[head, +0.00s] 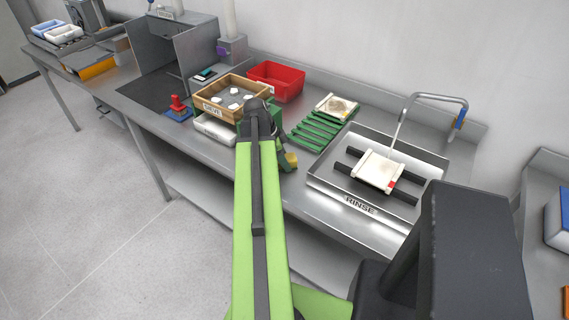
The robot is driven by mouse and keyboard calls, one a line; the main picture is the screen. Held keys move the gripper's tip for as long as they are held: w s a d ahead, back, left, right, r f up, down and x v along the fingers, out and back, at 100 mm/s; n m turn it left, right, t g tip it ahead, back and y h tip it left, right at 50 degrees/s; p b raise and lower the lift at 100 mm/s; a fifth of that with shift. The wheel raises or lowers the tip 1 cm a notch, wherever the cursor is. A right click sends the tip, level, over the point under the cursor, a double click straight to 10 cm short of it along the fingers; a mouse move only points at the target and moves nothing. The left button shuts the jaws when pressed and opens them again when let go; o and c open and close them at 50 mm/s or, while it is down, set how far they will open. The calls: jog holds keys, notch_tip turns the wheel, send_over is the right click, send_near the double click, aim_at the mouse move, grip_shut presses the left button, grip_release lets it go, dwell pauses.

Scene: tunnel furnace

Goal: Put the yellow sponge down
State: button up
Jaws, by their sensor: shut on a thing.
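The yellow sponge (291,160) shows as a small yellow piece at the end of my gripper (287,163), at the front edge of the steel bench. My gripper is shut on it. Most of the sponge and the fingertips are hidden behind my green arm and wrist. I cannot tell whether the sponge touches the bench.
The rinse basin (325,185) holds a pale framed block (379,170) on dark bars, under a bent tap (410,105). A green slatted rack (312,133) bears another framed piece (337,106). A wooden sieve box (256,88) and red bin (276,81) stand behind my gripper.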

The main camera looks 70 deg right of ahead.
jog(key=o, duration=0.7)
jog(key=shift+f, duration=0.1)
jog(key=o, duration=0.5)
jog(key=shift+r, duration=0.45)
jog(key=p+v, duration=1.1)
jog(key=shift+w+a+r, duration=0.15)
jog(key=shift+w+r, duration=0.05)
